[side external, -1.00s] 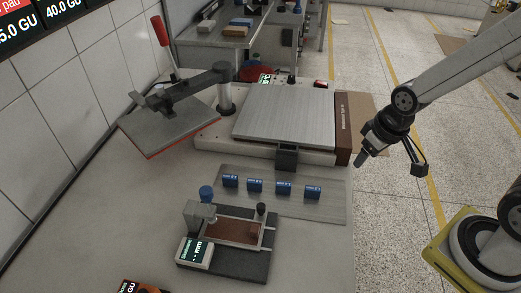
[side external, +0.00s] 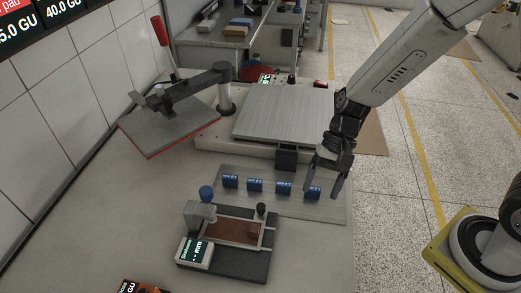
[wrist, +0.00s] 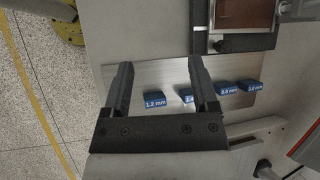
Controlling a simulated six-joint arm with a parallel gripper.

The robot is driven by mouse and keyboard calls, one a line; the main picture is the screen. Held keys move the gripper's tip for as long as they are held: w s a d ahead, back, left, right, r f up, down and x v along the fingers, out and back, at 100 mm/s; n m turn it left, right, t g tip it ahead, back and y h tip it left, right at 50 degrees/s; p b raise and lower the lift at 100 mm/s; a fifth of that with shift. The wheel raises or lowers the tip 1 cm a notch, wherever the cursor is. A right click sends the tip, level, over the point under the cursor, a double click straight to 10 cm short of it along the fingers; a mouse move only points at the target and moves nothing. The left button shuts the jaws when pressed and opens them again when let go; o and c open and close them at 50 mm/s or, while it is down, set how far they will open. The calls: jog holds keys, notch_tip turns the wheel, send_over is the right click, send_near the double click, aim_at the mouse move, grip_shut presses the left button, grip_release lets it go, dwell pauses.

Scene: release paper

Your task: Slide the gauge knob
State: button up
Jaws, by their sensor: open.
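The gauge (side external: 222,270) is a dark-based device on the grey table with a reddish-brown plate in a frame, a small lit display and two knobs. The frames do not show which is the gauge knob. Part of the gauge shows at the top of the wrist view (wrist: 250,43). My gripper (side external: 322,192) is open and empty, pointing down near the rightmost blue block, apart from the gauge. Its two fingers show in the wrist view (wrist: 160,65).
Several blue blocks (side external: 255,185) with mm labels lie in a row on a metal plate (side external: 335,213). The one labelled 1.2 mm (wrist: 154,99) appears between my fingers in the wrist view. A press with a flat grey platen (side external: 285,115) stands behind.

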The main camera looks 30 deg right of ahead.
jog(key=w+a+r+m+t+y, duration=0.1)
jog(key=w+a+m+t+y, duration=0.1)
jog(key=w+a+m+y, duration=0.8)
jog(key=w+a+y, duration=0.1)
jog(key=a+y, duration=0.1)
jog(key=a, duration=0.3)
jog(key=shift+t, duration=0.3)
jog(key=shift+a, duration=0.2)
jog(key=shift+a, duration=3.75)
grip_shut()
